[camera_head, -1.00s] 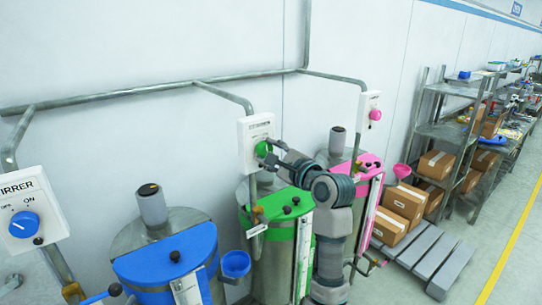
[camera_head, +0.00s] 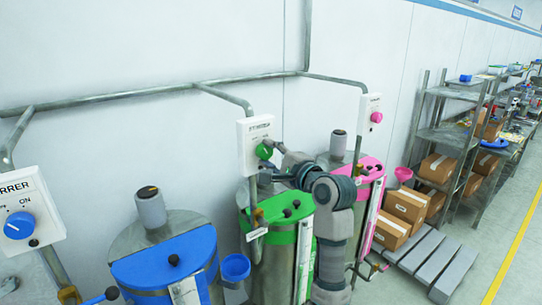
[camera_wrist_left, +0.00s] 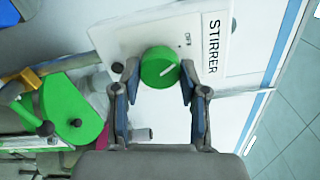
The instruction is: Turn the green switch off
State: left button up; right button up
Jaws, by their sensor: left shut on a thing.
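The green switch (camera_head: 264,151) is a round knob on a white panel (camera_head: 254,133) fixed to the wall pipe. The panel (camera_wrist_left: 207,75) there reads STIRRER. My left gripper (camera_wrist_left: 157,88) has one finger on each side of the knob and is shut on it. In the head view the left gripper (camera_head: 272,156) reaches the knob from the right and partly covers the panel's lower edge. My right gripper is not in view.
A green-lidded drum (camera_head: 278,207) stands below the panel. A blue-lidded drum (camera_head: 170,257) with a blue switch (camera_head: 19,225) is to the left. A pink-lidded drum (camera_head: 367,170) with a pink switch (camera_head: 376,117) is to the right. Boxes (camera_head: 408,203) lie on a pallet.

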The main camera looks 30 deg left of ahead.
pick_arm(q)
jog(key=shift+f, duration=0.15)
jog(key=o, duration=1.1)
jog(key=shift+o, duration=0.2)
jog(key=v, duration=1.2)
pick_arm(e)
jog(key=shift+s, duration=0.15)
pick_arm(q)
jog(key=shift+w+f, duration=0.1)
